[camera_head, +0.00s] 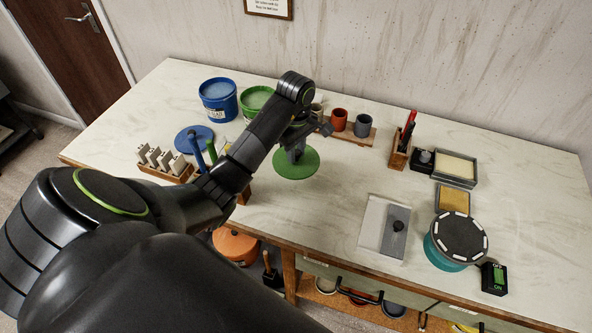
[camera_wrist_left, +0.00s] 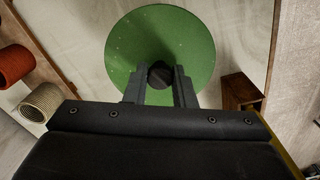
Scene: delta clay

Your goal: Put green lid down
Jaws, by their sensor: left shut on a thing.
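The green lid (camera_head: 296,164) is a flat green disc at the middle of the table, right of the buckets. In the left wrist view the green lid (camera_wrist_left: 160,35) fills the upper middle, with a dark round knob (camera_wrist_left: 160,75) at its centre. My left gripper (camera_head: 295,150) is above the lid, and its two fingers (camera_wrist_left: 160,88) are shut on the knob from both sides. I cannot tell whether the lid touches the table. The green bucket (camera_head: 257,103) stands open behind my left arm, showing pale contents. My right gripper is not in view.
A blue bucket (camera_head: 218,100) and a blue lid (camera_head: 194,139) are at the left. A board with cups (camera_head: 340,119) stands behind the green lid. A wooden tool block (camera_head: 399,156) and a teal banding wheel (camera_head: 447,253) are at the right. The table between is clear.

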